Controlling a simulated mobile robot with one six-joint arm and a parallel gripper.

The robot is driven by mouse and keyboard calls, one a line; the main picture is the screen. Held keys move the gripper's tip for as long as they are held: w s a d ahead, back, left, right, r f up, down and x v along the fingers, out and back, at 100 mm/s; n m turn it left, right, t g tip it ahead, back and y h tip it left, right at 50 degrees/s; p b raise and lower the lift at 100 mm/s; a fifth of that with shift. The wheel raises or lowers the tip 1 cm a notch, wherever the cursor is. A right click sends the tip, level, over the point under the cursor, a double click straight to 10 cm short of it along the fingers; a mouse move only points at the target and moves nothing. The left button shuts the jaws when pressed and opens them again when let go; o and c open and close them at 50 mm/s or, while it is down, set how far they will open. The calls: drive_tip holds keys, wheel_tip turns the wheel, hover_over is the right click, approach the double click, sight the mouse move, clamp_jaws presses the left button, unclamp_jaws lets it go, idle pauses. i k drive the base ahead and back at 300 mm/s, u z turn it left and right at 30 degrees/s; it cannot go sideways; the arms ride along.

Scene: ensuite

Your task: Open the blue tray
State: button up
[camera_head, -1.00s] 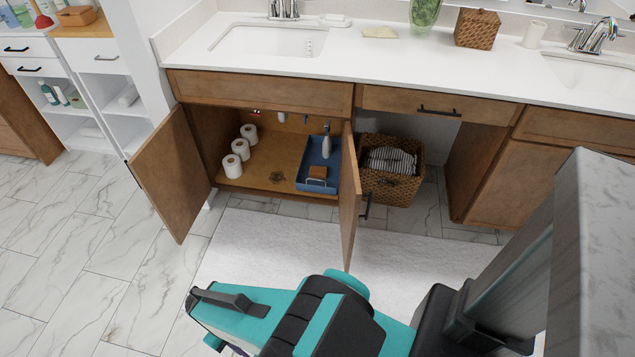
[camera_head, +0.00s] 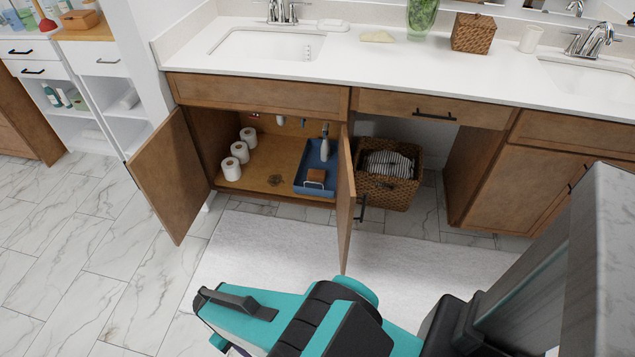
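The blue tray (camera_head: 314,190) sits on the floor of the open under-sink cabinet, at its right side. It has a pale metal handle (camera_head: 315,184) at its front. A brown block-like item (camera_head: 316,175) and a white bottle (camera_head: 325,149) are in it. The tray looks pushed back inside the cabinet, its right side partly hidden by the right door. My gripper (camera_head: 212,318) is low in the picture, in front of the cabinet and well apart from the tray. Its fingertips are not clearly visible, so I cannot tell whether it is open or shut.
Both cabinet doors stand open, the left door (camera_head: 169,176) and the right door (camera_head: 346,199). Several toilet rolls (camera_head: 240,152) stand inside at left. A wicker basket (camera_head: 390,176) stands right of the right door. A white rug (camera_head: 262,258) covers the floor in front.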

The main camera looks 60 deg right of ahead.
sight(311, 157)
drive_tip(key=z, duration=0.05)
drive_tip(key=i, duration=0.95)
